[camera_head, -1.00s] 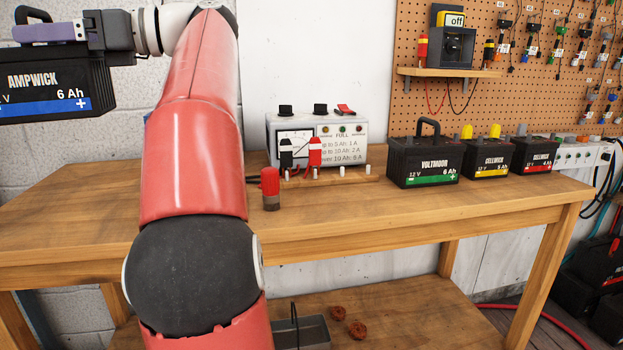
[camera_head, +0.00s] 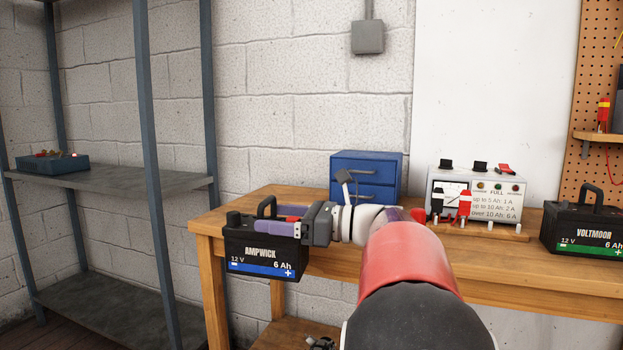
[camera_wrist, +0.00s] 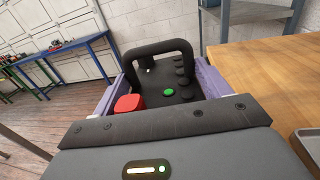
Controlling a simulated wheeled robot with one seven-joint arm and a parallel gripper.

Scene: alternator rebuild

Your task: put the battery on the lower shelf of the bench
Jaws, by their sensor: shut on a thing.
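The black AMPWICK battery (camera_head: 262,254), with a blue stripe marked 12 V and 6 Ah, is held upright in my gripper (camera_head: 282,222). In the wrist view the purple fingers lie along two sides of the battery (camera_wrist: 176,92), with its black handle, red cap and green dot between them. The battery is in the air by the left end of the wooden bench (camera_head: 500,265), partly below the level of its top. The bench's lower shelf (camera_head: 290,333) shows only in a small part; my arm and the picture's edge hide the rest.
A blue drawer box (camera_head: 365,178), a charger (camera_head: 478,195) and a VOLTMOOR battery (camera_head: 590,228) stand on the bench. A bench leg (camera_head: 214,295) stands near the held battery. A grey metal rack (camera_head: 120,180) is at left. A small dark item (camera_head: 321,343) shows low down.

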